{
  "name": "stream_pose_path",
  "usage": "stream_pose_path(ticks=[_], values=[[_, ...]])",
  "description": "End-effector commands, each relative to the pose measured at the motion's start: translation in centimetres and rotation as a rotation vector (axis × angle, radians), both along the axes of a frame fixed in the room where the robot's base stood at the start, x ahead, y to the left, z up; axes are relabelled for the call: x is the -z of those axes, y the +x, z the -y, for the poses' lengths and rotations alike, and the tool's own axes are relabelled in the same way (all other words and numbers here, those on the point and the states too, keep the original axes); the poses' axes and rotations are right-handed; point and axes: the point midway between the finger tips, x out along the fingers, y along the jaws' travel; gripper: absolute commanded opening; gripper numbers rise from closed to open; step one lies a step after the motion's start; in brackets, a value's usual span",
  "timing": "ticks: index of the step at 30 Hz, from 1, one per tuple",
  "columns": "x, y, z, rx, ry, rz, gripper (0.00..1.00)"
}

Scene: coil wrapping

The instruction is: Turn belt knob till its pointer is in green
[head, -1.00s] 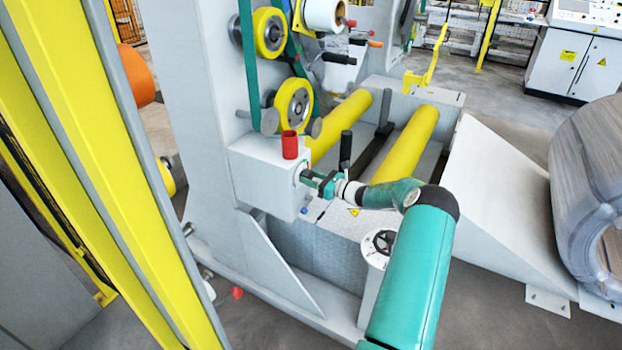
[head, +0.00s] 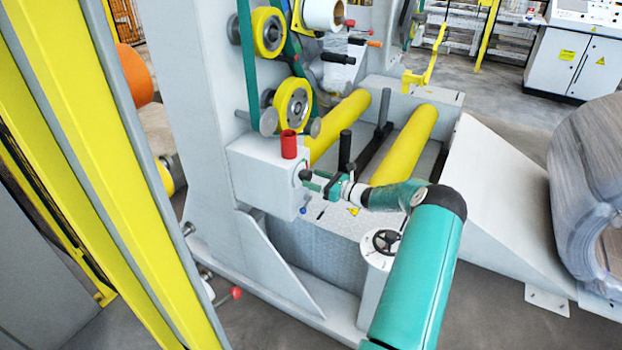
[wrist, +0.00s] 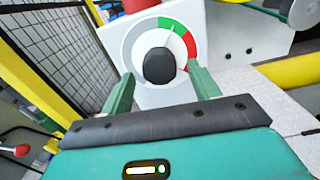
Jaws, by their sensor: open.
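The belt knob (wrist: 159,65) is a black knob at the centre of a round white dial (wrist: 126,53) with a green arc and a red arc. In the wrist view a thin pale pointer line lies over the green arc (wrist: 172,27), above and slightly right of the knob. My gripper (wrist: 162,78) is open, with one teal finger on each side of the knob, apart from it and a little short of it. In the head view my gripper (head: 310,181) is at the right face of the grey box (head: 265,180) that carries the knob; the dial face is hidden there.
A red cylinder (head: 288,144) stands on the box. A black upright handle (head: 345,150) is just behind my gripper.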

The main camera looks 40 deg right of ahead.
Motion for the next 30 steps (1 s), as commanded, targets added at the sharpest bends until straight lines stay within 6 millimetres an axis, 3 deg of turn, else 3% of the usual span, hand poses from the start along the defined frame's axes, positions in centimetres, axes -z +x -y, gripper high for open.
stream_pose_path(ticks=[9,15,20,30], values=[[0.0,-6.7,2.5,0.004,-0.001,-0.002,0.61],[0.0,-9.8,3.6,0.003,0.000,0.000,0.61],[0.0,-10.9,3.9,0.002,0.000,-0.001,0.61],[0.0,-10.9,3.9,0.001,0.000,-0.001,0.61]])
